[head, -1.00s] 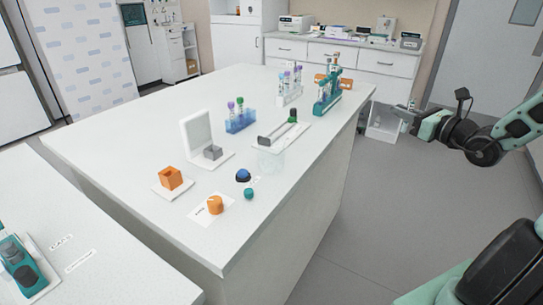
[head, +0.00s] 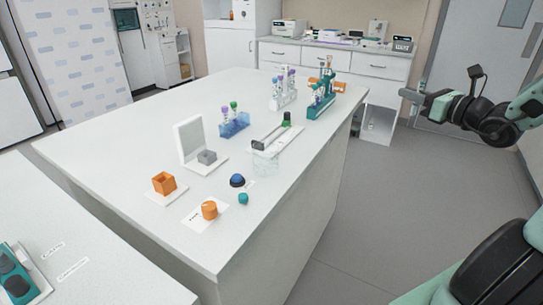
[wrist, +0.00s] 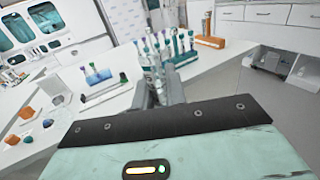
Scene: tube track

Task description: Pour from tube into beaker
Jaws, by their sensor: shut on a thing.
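The clear glass beaker (head: 265,164) stands near the right edge of the white island bench, beside a white tray, in the head view. My gripper (head: 408,95) is right of the bench, over the floor aisle and well apart from the beaker. In the wrist view my gripper (wrist: 160,92) is shut on a slim clear tube (wrist: 153,78), seen between the fingers. Its contents are too small to tell. More capped tubes stand in a blue rack (head: 235,127) and a clear rack (head: 284,101) on the bench.
A teal rack (head: 319,106) stands at the bench's far right. An orange open box (head: 164,184), an orange knob (head: 209,210), a blue dome button (head: 237,180) and a teal knob (head: 243,199) lie toward the front. The floor right of the bench is clear.

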